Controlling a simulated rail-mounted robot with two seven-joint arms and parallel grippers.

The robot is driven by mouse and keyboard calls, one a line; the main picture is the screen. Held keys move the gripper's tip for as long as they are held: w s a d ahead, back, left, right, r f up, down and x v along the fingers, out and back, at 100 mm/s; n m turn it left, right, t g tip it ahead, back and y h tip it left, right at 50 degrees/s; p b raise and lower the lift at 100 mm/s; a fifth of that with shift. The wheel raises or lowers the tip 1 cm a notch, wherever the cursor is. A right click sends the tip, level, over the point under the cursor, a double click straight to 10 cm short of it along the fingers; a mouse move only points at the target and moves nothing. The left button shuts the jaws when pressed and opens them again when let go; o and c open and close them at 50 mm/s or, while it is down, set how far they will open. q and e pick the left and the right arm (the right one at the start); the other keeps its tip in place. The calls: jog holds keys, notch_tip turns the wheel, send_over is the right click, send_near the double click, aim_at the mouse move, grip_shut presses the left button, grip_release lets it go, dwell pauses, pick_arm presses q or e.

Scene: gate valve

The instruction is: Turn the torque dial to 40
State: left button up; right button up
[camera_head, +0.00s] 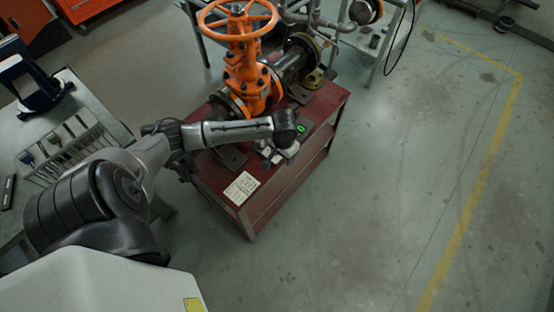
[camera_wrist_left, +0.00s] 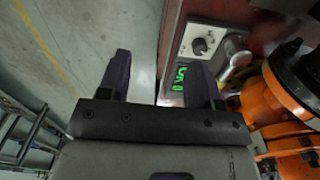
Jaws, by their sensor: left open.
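The torque dial (camera_wrist_left: 200,46) is a small dark knob on a light grey panel in the left wrist view. A green-lit display (camera_wrist_left: 181,76) is beside it, partly covered by a finger, and I cannot read its number surely. The display's green glow also shows in the head view (camera_head: 302,128); the dial cannot be made out there. My left gripper (camera_wrist_left: 161,68) is open and empty, its dark fingers apart and not around the dial. One fingertip appears just short of the panel in the picture. My right gripper is not in view.
The orange gate valve (camera_head: 246,90) with its handwheel (camera_head: 238,14) stands on a red bench (camera_head: 262,203) behind my arm. A metal lever or pipe (camera_wrist_left: 237,66) is close beside the dial. A paper (camera_head: 241,188) lies on the bench. The floor to the right is clear.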

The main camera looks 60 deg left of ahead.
pick_arm(q)
jog(key=w+a+f+n+b, duration=0.1)
jog(key=w+a+n+b, duration=0.15)
jog(key=a, duration=0.35)
jog(key=w+a+f+n+b, duration=0.1)
jog(key=a+n+b, duration=0.15)
jog(key=a, duration=0.25)
jog(key=shift+m, duration=0.5)
notch_tip(320, 180, down, 13)
jog(key=b, duration=0.4)
jog(key=shift+a, duration=0.15)
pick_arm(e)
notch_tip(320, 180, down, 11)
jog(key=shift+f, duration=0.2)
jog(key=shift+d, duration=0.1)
